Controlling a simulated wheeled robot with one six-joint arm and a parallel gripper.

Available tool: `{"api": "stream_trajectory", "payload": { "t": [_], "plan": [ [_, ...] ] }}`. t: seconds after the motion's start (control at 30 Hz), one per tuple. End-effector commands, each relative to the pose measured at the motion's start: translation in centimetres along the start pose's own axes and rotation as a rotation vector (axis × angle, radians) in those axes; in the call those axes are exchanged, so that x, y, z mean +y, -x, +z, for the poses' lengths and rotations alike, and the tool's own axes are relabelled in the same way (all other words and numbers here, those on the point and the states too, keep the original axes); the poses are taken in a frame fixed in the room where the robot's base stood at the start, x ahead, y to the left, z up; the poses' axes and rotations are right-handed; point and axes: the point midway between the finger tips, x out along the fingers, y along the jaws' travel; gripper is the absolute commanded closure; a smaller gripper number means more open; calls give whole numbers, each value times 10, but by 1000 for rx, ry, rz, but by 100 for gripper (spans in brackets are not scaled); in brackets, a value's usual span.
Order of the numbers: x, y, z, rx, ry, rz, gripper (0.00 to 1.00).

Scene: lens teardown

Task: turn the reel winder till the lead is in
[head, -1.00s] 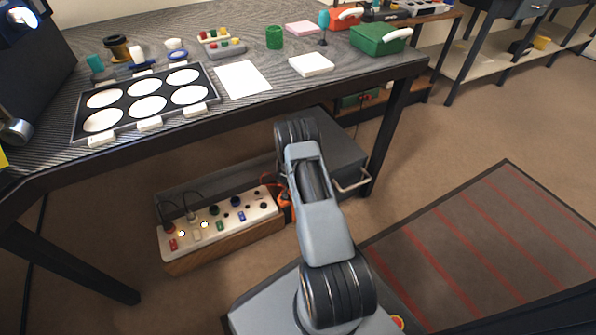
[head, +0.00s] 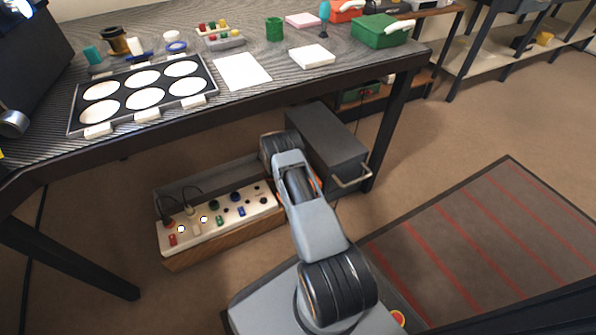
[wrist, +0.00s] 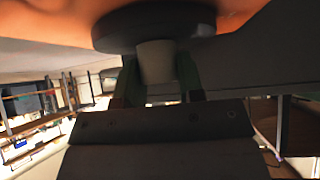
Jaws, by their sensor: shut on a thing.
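In the wrist view my gripper (wrist: 158,76) is shut on a pale grey handle knob (wrist: 155,58), with one dark finger on each side. The knob stands off a dark round disc (wrist: 155,22) of the reel winder, with an orange body (wrist: 50,20) behind it. In the head view my arm hides most of the winder; only bits of orange (head: 317,182) show beside the arm, under the bench. My gripper is hidden there too. I cannot make out the lead in either current view.
A white switch panel (head: 208,228) on a wooden box sits left of my arm, with cables and lit lamps. A dark grey cabinet (head: 325,145) with a handle stands just right of it. The bench (head: 150,155) overhangs them. A striped mat (head: 480,240) lies right.

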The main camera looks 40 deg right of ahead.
Motion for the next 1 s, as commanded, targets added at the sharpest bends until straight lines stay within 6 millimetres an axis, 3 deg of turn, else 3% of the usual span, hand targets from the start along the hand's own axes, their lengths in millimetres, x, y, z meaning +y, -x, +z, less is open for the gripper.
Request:
{"api": "stream_trajectory", "payload": {
  "t": [0.4,1.0],
  "plan": [
    [-1,-1,-1,0,-156,151,88],
    [0,-1,-3,3,-191,186,88]
  ]
}}
